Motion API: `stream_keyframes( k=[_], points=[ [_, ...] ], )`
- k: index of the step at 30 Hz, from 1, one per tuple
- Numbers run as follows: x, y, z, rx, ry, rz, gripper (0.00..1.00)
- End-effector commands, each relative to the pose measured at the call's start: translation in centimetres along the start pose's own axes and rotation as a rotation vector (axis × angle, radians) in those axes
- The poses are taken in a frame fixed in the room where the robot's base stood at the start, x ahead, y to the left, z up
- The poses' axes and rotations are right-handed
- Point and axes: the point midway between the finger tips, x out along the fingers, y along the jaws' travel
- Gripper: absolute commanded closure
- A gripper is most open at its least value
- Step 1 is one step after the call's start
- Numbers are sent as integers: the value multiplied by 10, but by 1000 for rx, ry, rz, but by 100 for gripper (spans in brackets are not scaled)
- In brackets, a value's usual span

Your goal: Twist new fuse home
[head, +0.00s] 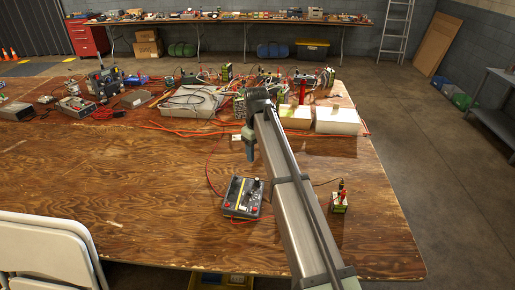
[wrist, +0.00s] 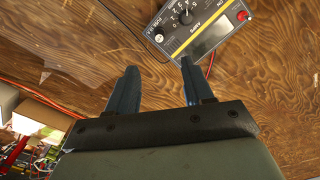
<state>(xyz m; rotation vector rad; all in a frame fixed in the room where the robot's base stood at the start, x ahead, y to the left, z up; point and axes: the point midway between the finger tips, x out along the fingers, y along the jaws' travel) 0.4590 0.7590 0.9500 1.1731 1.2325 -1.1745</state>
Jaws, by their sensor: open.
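A dark meter (head: 243,197) with a pale display lies on the wooden table below my gripper. In the wrist view the meter (wrist: 212,38) is at the top, partly cut off by the frame edge. My gripper (head: 250,155) hangs above the table, behind the meter in the head view. In the wrist view its blue fingers (wrist: 158,66) are apart, with bare wood between them.
A small block with red and dark posts (head: 340,201) stands to the right of my arm. White boxes (head: 337,121), red cables and assorted electronics crowd the back of the table. A white folding chair (head: 45,250) is at the front left. The table's left-centre is mostly clear.

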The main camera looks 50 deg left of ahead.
Motion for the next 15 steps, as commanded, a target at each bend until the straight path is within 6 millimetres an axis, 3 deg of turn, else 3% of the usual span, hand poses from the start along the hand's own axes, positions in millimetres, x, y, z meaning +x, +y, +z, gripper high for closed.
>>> stream_keyframes(
  k=[15],
  points=[
    [82,1,1,3,-1,0,49]
  ],
)
